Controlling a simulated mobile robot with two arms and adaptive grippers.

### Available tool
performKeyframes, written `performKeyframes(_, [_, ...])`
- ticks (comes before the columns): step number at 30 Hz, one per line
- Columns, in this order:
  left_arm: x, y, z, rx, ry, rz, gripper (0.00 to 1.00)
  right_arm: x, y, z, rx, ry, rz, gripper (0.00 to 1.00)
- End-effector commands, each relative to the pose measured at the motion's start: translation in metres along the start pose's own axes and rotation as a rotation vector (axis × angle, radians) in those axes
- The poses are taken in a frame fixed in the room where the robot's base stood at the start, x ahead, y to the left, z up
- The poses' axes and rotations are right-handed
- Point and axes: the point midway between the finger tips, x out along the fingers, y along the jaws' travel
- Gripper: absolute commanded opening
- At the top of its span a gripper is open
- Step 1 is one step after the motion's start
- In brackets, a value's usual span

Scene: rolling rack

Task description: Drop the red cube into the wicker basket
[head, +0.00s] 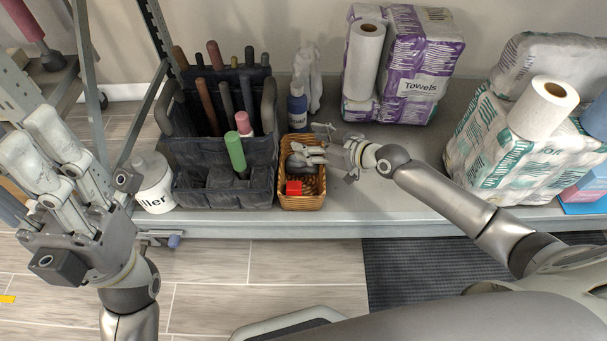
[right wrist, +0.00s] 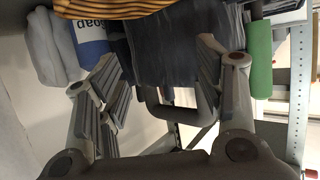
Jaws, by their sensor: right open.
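The red cube (head: 293,187) sits inside the wicker basket (head: 302,203), near its front left corner in the head view. The basket stands on the grey shelf. My right gripper (head: 312,152) is open, over the back part of the basket, with the cube apart from its fingers. In the right wrist view the right gripper's fingers (right wrist: 160,85) are spread with nothing between them, and a strip of the basket (right wrist: 100,10) shows at the top. My left gripper (head: 42,140) is at the far left, fingers pointing up; its opening is unclear.
A dark tool caddy (head: 225,190) stands close left of the basket. A blue soap bottle (head: 297,112) stands behind it. Towel packs (head: 420,65) and paper rolls (head: 540,108) stand to the right. A white filler tub (head: 154,185) is at the left.

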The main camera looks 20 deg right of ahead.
Motion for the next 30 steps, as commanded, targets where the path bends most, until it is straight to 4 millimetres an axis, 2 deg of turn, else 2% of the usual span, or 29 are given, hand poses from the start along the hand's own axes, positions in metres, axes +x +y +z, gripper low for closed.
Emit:
performKeyframes(9, [0.000,0.000,0.000,0.000,0.001,0.001,0.40,-0.061,-0.001,0.002,-0.005,-0.005,-0.001,0.62])
performKeyframes(15, [0.000,0.000,0.000,0.000,0.001,0.001,0.40,-0.094,0.000,0.002,-0.003,-0.004,0.000,0.62])
performKeyframes(21, [0.000,0.000,0.000,0.000,0.001,0.001,0.40,-0.110,0.000,0.001,-0.003,-0.002,0.000,0.62])
performKeyframes(30, [0.000,0.000,0.000,0.000,0.002,0.001,0.40,-0.114,0.000,-0.001,-0.001,0.001,-0.001,0.62])
